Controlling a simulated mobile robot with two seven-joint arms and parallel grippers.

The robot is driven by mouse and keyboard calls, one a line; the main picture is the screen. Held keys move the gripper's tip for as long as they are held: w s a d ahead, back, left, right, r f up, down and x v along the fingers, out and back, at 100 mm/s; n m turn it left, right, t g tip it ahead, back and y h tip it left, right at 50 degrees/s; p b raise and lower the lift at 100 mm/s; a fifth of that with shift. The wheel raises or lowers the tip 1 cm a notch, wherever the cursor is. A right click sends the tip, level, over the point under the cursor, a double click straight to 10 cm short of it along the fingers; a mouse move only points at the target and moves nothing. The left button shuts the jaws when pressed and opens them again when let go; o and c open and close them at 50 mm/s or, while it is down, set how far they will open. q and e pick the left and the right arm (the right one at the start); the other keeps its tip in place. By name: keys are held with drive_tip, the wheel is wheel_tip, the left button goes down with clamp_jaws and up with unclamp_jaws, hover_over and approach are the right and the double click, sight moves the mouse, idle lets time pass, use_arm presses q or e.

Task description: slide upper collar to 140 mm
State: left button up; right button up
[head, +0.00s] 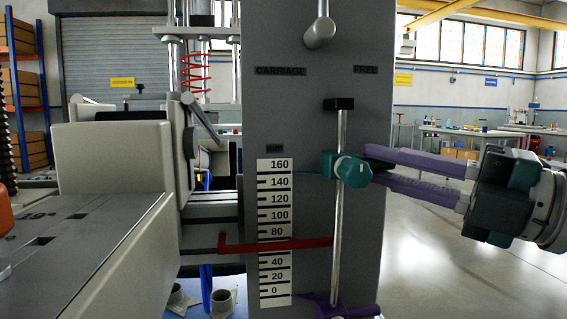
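The teal upper collar (345,168) sits high on a vertical steel rod (338,215) on the grey column. Its thin pointer reaches left to the white scale (273,235), between the 140 and 160 marks. My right gripper (370,168) comes in from the right, its two purple fingers at the collar's right side. The fingertips are partly hidden by the collar, and it appears shut on it. A red bar (275,244) crosses the scale around 60 to 80. My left gripper is not in view.
A black end block (339,104) caps the rod above the collar. A grey cylindrical handle (320,33) sticks out higher on the column. A pale machine body (115,175) fills the left. The floor at right is open, with workbenches farther back.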

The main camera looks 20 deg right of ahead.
clamp_jaws()
idle(0.8)
wheel_tip(320, 180, down, 2)
drive_tip(key=shift+b, duration=0.4)
drive_tip(key=o, duration=0.5)
unclamp_jaws()
drive_tip(key=v, duration=1)
drive_tip(key=shift+p, duration=0.4)
